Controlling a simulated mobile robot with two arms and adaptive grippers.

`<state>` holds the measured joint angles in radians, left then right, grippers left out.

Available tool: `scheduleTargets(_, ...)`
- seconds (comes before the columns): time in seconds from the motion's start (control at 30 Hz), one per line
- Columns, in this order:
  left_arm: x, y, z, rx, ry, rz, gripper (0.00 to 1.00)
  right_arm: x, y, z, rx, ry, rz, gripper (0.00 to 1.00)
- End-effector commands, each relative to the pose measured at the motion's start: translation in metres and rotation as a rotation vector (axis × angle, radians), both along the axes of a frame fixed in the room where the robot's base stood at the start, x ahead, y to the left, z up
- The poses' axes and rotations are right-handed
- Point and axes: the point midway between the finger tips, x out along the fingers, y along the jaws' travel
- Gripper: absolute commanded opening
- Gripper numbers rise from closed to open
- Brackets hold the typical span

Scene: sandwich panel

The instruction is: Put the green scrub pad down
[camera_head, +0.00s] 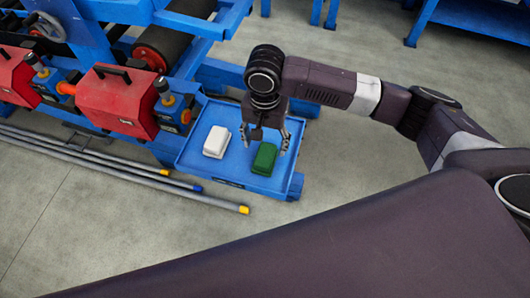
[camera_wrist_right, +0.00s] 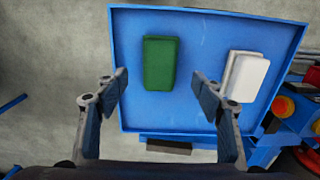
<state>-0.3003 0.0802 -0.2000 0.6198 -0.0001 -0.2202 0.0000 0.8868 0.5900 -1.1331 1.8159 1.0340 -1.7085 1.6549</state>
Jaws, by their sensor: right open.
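The green scrub pad (camera_head: 264,159) lies flat on a blue tray (camera_head: 189,161), in its right half. It also shows in the right wrist view (camera_wrist_right: 160,62). My right gripper (camera_head: 268,142) is open above the tray at the pad. In the right wrist view my right gripper (camera_wrist_right: 163,95) has its two fingers spread wide, with nothing between the tips, and the pad lies beyond them, clear of both fingers. My left gripper is not in either view.
A white pad (camera_head: 216,142) lies on the tray left of the green one. Red and blue machine units (camera_head: 120,100) stand to the left. Several grey poles (camera_head: 130,168) with coloured ends lie on the floor. Open floor is in front of the tray.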

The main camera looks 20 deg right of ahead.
Motion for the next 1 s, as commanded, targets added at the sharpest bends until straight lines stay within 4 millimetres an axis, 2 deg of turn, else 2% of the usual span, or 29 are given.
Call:
scheduleTargets(0.13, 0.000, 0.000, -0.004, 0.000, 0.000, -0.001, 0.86, 0.001, 0.000, 0.027, 0.001, -0.003, 0.000, 0.62)
scheduleTargets(0.33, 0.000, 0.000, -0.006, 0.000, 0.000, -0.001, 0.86, 0.000, 0.000, 0.046, 0.001, -0.001, 0.000, 0.62)
scheduleTargets(1.0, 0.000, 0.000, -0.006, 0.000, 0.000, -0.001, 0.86, -0.003, 0.005, 0.045, 0.011, 0.000, 0.021, 0.62)
